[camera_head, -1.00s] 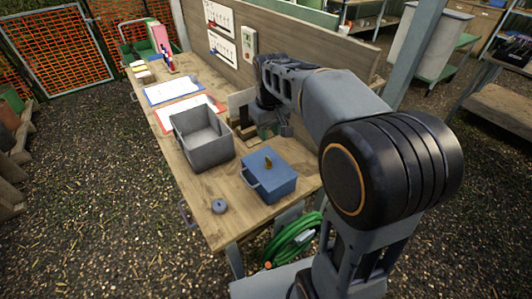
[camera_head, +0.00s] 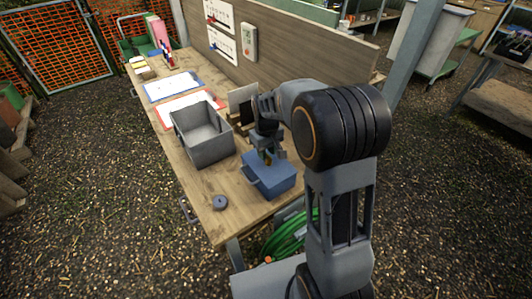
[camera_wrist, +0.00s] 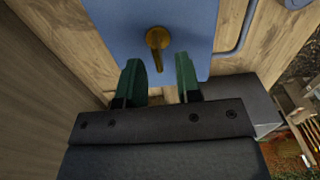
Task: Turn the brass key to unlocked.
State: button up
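The brass key (camera_wrist: 157,39) stands in the top of a blue box (camera_wrist: 196,14). In the head view the blue box (camera_head: 270,183) sits near the right end of the wooden workbench, and the key (camera_head: 268,160) is partly hidden by my gripper. My gripper (camera_wrist: 159,62) is open in the wrist view. Its two green fingertips are apart and empty, one to each side just below the key in the picture. I cannot tell how far above the box they are.
A grey open bin (camera_head: 207,147) stands left of the blue box on the workbench (camera_head: 204,190). A small round dark object (camera_head: 219,202) lies near the front edge. Papers lie further back. A wooden back panel (camera_head: 306,55) rises behind the bench.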

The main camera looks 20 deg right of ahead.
jog(key=shift+f, duration=0.65)
grip_shut()
jog(key=shift+a, duration=0.1)
